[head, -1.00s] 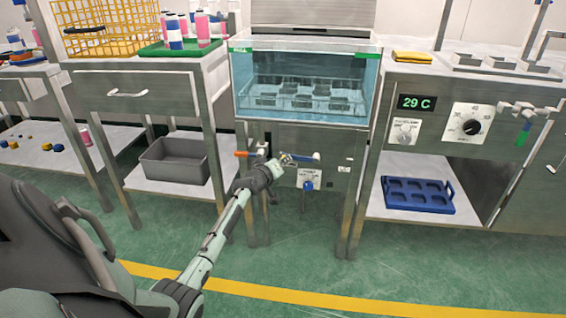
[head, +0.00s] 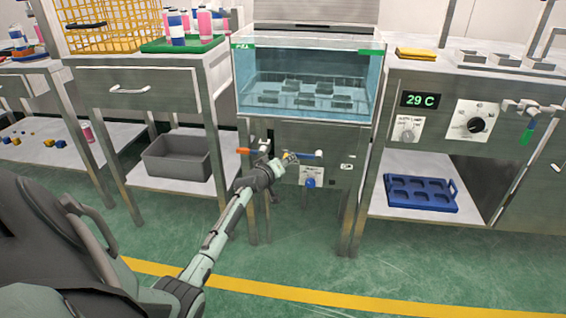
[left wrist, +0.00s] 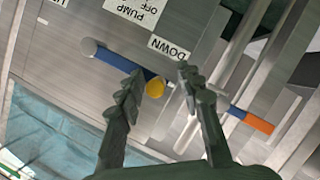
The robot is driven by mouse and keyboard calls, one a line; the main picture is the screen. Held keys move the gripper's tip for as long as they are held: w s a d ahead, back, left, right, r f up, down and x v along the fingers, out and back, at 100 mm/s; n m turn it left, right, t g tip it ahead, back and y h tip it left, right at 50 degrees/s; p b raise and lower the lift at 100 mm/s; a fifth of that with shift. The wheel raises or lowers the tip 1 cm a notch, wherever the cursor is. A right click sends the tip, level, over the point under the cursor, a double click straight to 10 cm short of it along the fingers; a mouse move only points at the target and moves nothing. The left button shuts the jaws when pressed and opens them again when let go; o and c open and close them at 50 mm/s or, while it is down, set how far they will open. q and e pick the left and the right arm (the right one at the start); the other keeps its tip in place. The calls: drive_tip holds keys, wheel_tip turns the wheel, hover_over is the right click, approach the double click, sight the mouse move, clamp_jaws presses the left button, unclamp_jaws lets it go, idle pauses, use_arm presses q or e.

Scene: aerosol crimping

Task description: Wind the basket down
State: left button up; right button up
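The basket (head: 306,100) sits inside the glass-fronted water tank (head: 240,80), under water; its details are hard to make out. Below the tank, a two-ended lever has an orange end (head: 250,151) and a blue end (head: 305,155). My left gripper (head: 287,158) is at the lever's middle. In the left wrist view my left gripper (left wrist: 161,72) is open. Its fingers are either side of the lever's middle and a yellow knob (left wrist: 156,87). The blue end (left wrist: 115,60) and orange end (left wrist: 258,122) reach out beyond the fingers. A DOWN label (left wrist: 170,48) is beside them. My right gripper is not in view.
A PUMP OFF label (left wrist: 140,10) and a blue knob (head: 310,182) are near the lever. A grey bin (head: 178,158) is on the left shelf. A blue tray (head: 420,194) is on the right shelf. The panel reads 29 C (head: 424,100).

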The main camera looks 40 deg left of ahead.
use_arm(q)
drive_tip(key=v, duration=1.2)
drive_tip(key=s+d+f+m+g+h+p, duration=0.1)
drive_tip(key=s+d+f+m+g+p, duration=0.15)
drive_tip(key=s+d+f+m, duration=0.35)
drive_tip(key=s+d+f+m+g+h+p, duration=0.1)
drive_tip(key=s+d+f+g+h, duration=0.2)
drive_tip(key=d, duration=0.5)
drive_tip(key=s+d+f+m+g+p, duration=0.1)
drive_tip(key=s+d+f+m+g, duration=0.1)
drive_tip(key=s+d, duration=0.3)
drive_tip(key=s+d+f+m+g+y+p, duration=0.1)
drive_tip(key=s+d+f+m+g, duration=0.2)
drive_tip(key=s, duration=0.9)
drive_tip(key=shift+d+f+m, duration=0.4)
drive_tip(key=shift+d+m, duration=0.1)
drive_tip(key=shift+d, duration=0.45)
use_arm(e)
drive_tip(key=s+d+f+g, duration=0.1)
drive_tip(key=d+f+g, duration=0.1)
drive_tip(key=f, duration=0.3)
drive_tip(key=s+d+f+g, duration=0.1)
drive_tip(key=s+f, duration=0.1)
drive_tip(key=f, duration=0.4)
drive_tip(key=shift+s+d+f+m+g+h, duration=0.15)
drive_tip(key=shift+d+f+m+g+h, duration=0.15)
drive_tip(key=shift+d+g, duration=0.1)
use_arm(q)
drive_tip(key=shift+c, duration=0.4)
